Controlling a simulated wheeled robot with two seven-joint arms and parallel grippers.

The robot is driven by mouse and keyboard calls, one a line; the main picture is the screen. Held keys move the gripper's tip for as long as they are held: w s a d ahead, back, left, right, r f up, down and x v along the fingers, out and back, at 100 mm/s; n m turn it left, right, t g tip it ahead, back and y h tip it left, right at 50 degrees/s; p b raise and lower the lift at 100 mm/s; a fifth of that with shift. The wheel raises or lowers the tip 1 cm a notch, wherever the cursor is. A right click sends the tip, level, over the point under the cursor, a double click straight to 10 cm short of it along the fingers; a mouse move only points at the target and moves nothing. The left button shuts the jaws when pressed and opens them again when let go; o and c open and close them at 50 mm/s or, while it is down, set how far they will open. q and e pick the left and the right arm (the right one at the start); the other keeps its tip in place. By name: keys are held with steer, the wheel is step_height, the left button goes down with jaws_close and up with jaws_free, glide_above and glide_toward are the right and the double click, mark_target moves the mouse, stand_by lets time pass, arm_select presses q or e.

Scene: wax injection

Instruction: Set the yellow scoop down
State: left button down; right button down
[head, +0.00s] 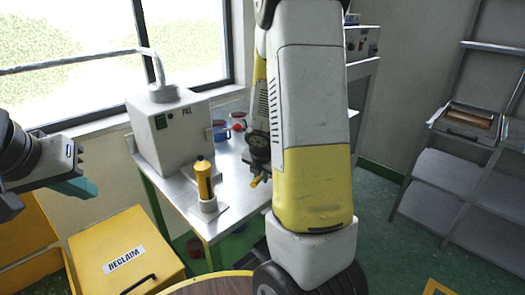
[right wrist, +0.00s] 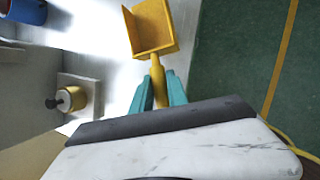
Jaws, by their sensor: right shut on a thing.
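The yellow scoop (right wrist: 152,30) is in the right wrist view, its square pan pointing away from me over the bright metal table. My right gripper (right wrist: 159,92) has its teal fingers on both sides of the scoop's handle and is shut on it. In the head view a small yellow part of the scoop (head: 256,181) shows beside my right arm, above the table's right side. The arm hides most of that area. I cannot tell the gap between the scoop and the tabletop. My left gripper (head: 78,187) is at the far left, away from the table; its opening is unclear.
The metal table (head: 236,172) carries a grey machine (head: 172,130), a yellow cylinder (head: 204,180) in a white holder, and a blue cup (head: 221,131). A yellow bin marked RECLAIM (head: 125,256) stands at front left. Shelving (head: 470,135) stands at the right.

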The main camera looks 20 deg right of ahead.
steer(key=w+d, duration=0.3)
steer(key=w+d+f, duration=0.1)
steer(key=w+d, duration=0.2)
steer(key=d, duration=0.1)
steer(key=w+d, duration=0.3)
steer(key=w, duration=0.1)
steer(key=shift+d+f, duration=0.15)
steer(key=shift+w+d+f, duration=0.1)
steer(key=shift+f, duration=0.8)
steer(key=shift+w+d+f, duration=0.1)
steer(key=shift+f, duration=0.8)
steer(key=shift+s+f, duration=0.1)
steer(key=shift+f, duration=0.05)
steer(key=c, duration=1.3)
jaws_free()
steer(key=v, duration=1.1)
steer(key=shift+s+r, duration=0.1)
steer(key=shift+r, duration=0.25)
steer(key=s+a+r+m+t+y, duration=0.1)
steer(key=s+a+r+m, duration=1.3)
steer(key=s+r+m, duration=0.15)
steer(key=s+a+r+m+y, duration=0.1)
steer(key=s+a+m+y, duration=0.2)
steer(key=s+a+m, duration=0.4)
steer(key=s+m, duration=0.3)
steer(key=shift+s+a+r, duration=0.15)
steer(key=shift+s+r, duration=0.15)
steer(key=shift+s, duration=0.1)
